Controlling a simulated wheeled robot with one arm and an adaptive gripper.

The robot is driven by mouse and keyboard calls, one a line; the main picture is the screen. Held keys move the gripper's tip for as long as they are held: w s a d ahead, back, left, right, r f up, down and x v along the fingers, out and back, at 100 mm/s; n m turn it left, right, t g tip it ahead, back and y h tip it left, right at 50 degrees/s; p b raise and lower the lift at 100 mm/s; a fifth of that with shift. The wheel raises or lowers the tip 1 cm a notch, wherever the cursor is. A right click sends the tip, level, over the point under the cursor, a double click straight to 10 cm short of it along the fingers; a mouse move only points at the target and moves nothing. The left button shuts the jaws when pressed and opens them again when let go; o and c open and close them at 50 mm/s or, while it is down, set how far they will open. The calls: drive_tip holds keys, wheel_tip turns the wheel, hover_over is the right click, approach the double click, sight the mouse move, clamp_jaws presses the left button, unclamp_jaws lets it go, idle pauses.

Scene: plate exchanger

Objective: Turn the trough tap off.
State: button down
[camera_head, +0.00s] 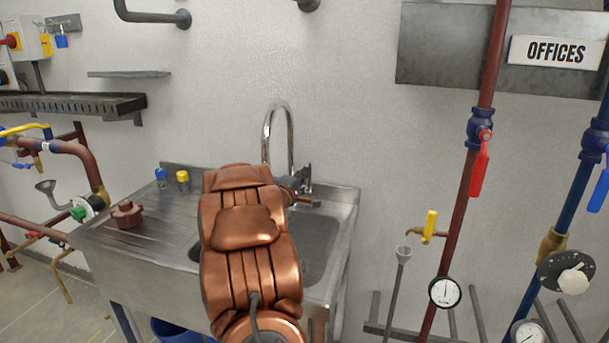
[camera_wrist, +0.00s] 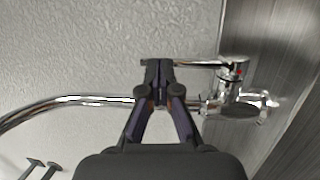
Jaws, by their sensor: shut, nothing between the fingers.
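The trough tap is chrome, with a tall curved spout (camera_head: 278,130) rising at the back of the steel sink. In the wrist view its body (camera_wrist: 237,95) is at the right, with a red mark near the top. A thin chrome lever (camera_wrist: 200,63) runs left from the body to my fingertips. My gripper (camera_wrist: 158,66) is shut with nothing between its fingers. Its tips are at the lever's free end; I cannot tell whether they touch it. The spout passes behind the fingers in the wrist view. My copper-coloured arm hides much of the basin in the head view.
The steel sink (camera_head: 347,208) has a drainboard at left, with a brown valve knob (camera_head: 127,214) and small blue and yellow items on it.

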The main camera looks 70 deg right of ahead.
drive_tip(key=shift+d+r+p, duration=0.1)
drive_tip(key=shift+r+p, duration=0.15)
drive_tip(key=shift+p, duration=0.35)
drive_tip(key=p, duration=0.2)
drive_tip(key=d+y+p, duration=0.1)
drive_tip(key=p, duration=0.2)
drive_tip(key=shift+d+r+p, duration=0.15)
drive_tip(key=shift+r+p, duration=0.2)
drive_tip(key=shift+d+r+y+p, duration=0.2)
drive_tip(key=shift+y+p, duration=0.2)
drive_tip(key=shift+p, duration=1.1)
drive_tip(key=shift+a+p, duration=0.2)
drive_tip(key=shift+p, duration=0.1)
